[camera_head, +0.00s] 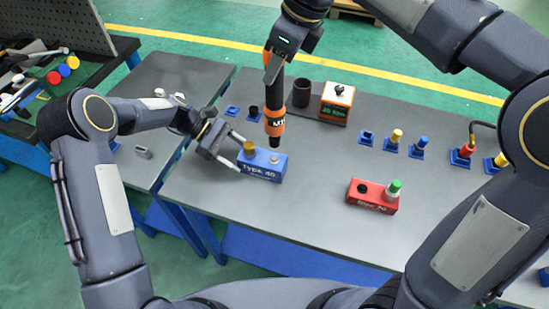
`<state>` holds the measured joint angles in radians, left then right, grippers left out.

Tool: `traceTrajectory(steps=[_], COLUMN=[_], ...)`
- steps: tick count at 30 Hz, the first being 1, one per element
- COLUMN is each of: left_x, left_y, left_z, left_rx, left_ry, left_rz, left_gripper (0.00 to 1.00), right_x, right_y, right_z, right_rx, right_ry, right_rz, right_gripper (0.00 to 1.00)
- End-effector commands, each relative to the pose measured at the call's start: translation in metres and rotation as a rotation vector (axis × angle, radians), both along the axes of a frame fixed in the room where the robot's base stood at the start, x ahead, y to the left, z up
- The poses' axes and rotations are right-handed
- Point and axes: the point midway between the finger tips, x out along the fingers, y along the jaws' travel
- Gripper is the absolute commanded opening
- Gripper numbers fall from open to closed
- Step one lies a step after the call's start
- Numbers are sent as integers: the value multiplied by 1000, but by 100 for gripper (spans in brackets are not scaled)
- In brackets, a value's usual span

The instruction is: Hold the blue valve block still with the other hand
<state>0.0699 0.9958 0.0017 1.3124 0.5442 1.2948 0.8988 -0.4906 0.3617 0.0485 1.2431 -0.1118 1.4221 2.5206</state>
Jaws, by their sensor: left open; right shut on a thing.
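The blue valve block (262,174), marked "Type 40", sits on the grey table. A brass-coloured cap (249,147) stands on its left part and a small silver fitting (274,158) on its right part. My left gripper (236,152) is open at the block's left end, with its fingers pointing right towards it. I cannot tell whether a finger touches the block. My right gripper (273,68) is above, shut on an orange and black tool (275,122). The tool hangs upright, its tip over or just behind the block's right part.
A red block (371,198) with a green cap stands to the right. An orange box (336,103) and a dark cup (301,92) stand behind. Several small blue holders (390,145) line the right side. Bare table lies in front of the blue block.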

Motion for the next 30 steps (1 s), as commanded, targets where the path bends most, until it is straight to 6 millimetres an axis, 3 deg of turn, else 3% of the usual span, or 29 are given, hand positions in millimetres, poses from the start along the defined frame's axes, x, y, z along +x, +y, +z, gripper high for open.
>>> traceTrajectory(steps=[6,17,27,30], left_x=[-4,-5,-5,-5], left_y=[-11,-12,-12,-12], left_z=[-7,-9,-9,-9], left_rx=[-1,0,0,0], left_ry=[0,-1,-1,-1], left_rz=[0,1,1,1], left_gripper=[69,69,25,24], right_x=[0,0,0,0], right_y=[0,0,0,0], right_z=[2,2,2,2], right_rx=[4,4,4,4], right_ry=[-4,-4,-4,-4], right_rz=[0,0,0,0], right_gripper=[0,0,0,0])
